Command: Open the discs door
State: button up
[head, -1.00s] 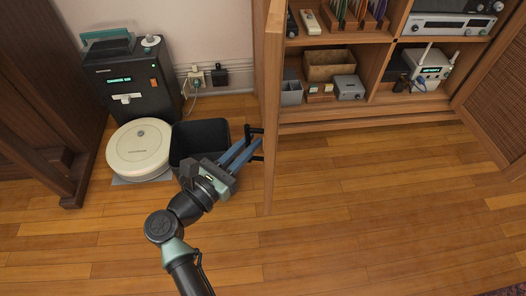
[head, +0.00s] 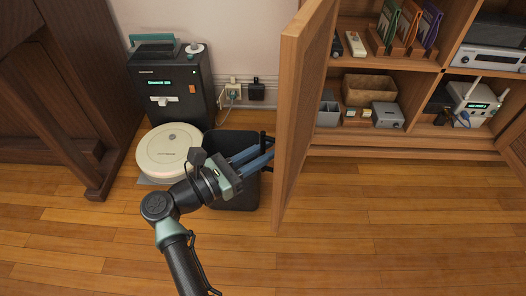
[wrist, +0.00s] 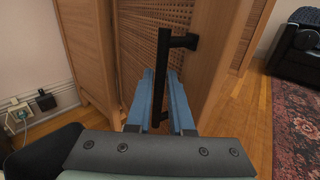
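The wooden door (head: 303,105) at the cabinet's left side stands swung out from the cabinet, its inner face partly visible in the head view. Its cane-panelled outer face (wrist: 138,40) shows in the wrist view. The black bar handle (wrist: 162,70) stands upright on that face. My gripper (head: 268,150) is at the handle, on the door's left side. In the wrist view its two blue fingers (wrist: 161,90) lie on both sides of the bar and appear closed on it. The exact contact is partly hidden.
A black bin (head: 236,192) stands close under my gripper. A cream robot vacuum (head: 168,152) and a black machine (head: 170,88) are to the left. The open cabinet shelves (head: 440,66) hold boxes and devices. Floor in front is clear.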

jog(key=shift+a, duration=0.1)
jog(key=p+v, duration=0.3)
jog(key=v, duration=1)
jog(key=shift+s+p, duration=0.1)
jog(key=shift+p, duration=0.25)
